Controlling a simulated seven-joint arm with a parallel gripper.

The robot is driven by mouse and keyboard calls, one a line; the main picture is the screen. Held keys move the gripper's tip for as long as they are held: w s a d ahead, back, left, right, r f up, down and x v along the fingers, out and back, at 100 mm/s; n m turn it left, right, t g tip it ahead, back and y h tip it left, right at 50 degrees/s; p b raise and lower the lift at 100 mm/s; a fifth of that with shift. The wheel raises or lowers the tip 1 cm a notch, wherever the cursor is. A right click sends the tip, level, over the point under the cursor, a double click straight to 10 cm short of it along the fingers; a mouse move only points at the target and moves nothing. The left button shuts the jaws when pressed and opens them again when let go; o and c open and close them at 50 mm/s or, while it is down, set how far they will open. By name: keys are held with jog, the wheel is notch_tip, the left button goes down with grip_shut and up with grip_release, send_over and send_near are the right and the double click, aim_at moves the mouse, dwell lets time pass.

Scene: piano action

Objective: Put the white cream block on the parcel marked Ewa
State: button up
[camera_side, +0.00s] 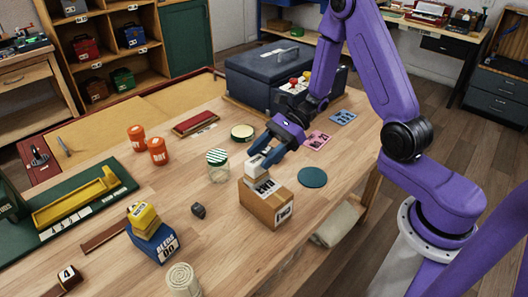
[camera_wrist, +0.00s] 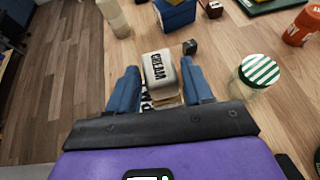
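The white cream block (camera_side: 257,164), lettered CREAM in the wrist view (camera_wrist: 159,72), is between the two blue fingers of my gripper (camera_side: 268,155). The label is too small to read surely. Whether the block touches the parcel top is hard to tell. In the wrist view the block hides most of the parcel.
A jar with a green-striped lid (camera_side: 218,165) stands left of the parcel. A teal disc (camera_side: 313,177) lies to its right. A blue box with a yellow block on top (camera_side: 153,241), a small dark cube (camera_side: 198,210) and a pale roll (camera_side: 183,280) stand toward the front left.

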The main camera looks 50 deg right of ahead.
jog(key=shift+o, duration=1)
jog(key=shift+r, duration=0.15)
jog(key=v, duration=1.1)
jog(key=s+a+r+n+h, duration=0.1)
jog(key=s+a+n+h, duration=0.1)
jog(key=s+n+h, duration=0.2)
jog(key=s+a+r+n+g+h, duration=0.1)
jog(key=s+n+h, duration=0.3)
jog(key=s+n, duration=0.7)
jog(key=s+a+r+n+h, duration=0.2)
jog(key=s+n, duration=0.6)
jog(key=n, duration=0.9)
jog(key=shift+s+a+g+h, duration=0.3)
jog(key=shift+a+h, duration=0.55)
jog(key=shift+h, duration=0.25)
